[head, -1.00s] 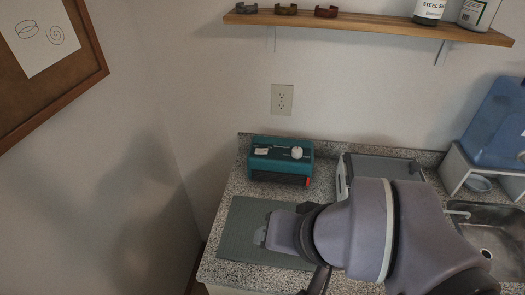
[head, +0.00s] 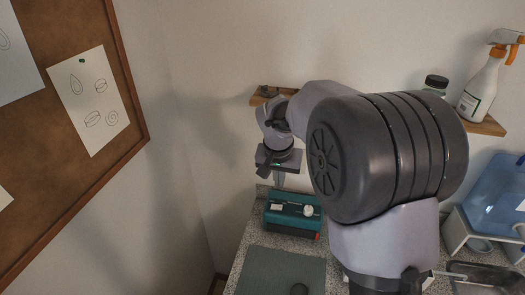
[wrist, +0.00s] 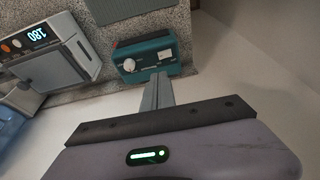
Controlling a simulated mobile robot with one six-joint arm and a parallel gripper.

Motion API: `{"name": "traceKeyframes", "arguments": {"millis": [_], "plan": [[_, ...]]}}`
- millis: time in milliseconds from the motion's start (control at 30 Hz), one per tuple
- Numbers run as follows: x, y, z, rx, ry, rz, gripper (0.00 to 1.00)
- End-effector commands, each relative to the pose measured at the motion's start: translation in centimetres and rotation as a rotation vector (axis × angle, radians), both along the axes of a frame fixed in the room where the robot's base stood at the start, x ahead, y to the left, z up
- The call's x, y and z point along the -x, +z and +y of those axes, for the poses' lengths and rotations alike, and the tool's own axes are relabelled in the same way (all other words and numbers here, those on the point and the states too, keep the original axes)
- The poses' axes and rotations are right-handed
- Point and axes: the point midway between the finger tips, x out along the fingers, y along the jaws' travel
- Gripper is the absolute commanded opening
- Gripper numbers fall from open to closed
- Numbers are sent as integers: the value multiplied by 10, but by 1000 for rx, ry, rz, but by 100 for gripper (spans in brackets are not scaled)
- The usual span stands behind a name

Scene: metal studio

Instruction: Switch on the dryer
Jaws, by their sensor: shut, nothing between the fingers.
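A teal device (head: 293,211) with a white knob (head: 308,211), a small white label and a red piece (head: 317,236) at its front corner sits at the back of the counter. It also shows in the wrist view (wrist: 158,58). A grey box (wrist: 62,68) with a lit display reading 180 and small round buttons stands beside it in the wrist view; in the head view my arm hides it. I cannot tell from the pictures which one is the dryer. My gripper (head: 280,182) is shut and empty, pointing down above the rear of the teal device, apart from it; its fingers (wrist: 158,80) are together.
A wooden shelf (head: 488,126) with a spray bottle (head: 481,85) runs along the wall behind my arm. A grey-green mat (head: 278,270) lies on the granite counter. A blue container (head: 495,190) and a sink are at the right. A corkboard (head: 70,110) hangs at left.

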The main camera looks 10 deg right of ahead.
Motion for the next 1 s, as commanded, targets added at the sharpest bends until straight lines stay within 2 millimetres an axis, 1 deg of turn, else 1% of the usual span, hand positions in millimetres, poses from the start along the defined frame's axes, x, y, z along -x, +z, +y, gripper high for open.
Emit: {"name": "traceKeyframes", "arguments": {"millis": [33, 100, 200, 500, 600, 667, 1000], "plan": [[-12, -3, -1, 12, 0, 14, 0], [-25, -14, -2, 26, -2, 22, 0], [-33, -23, -3, 37, -1, 28, 0], [-34, -27, -4, 38, -3, 28, 0], [-35, -34, -5, 38, -3, 29, 0], [-37, -43, -6, 38, -3, 29, 0], [-55, -114, -17, 37, -3, 31, 0]]}}
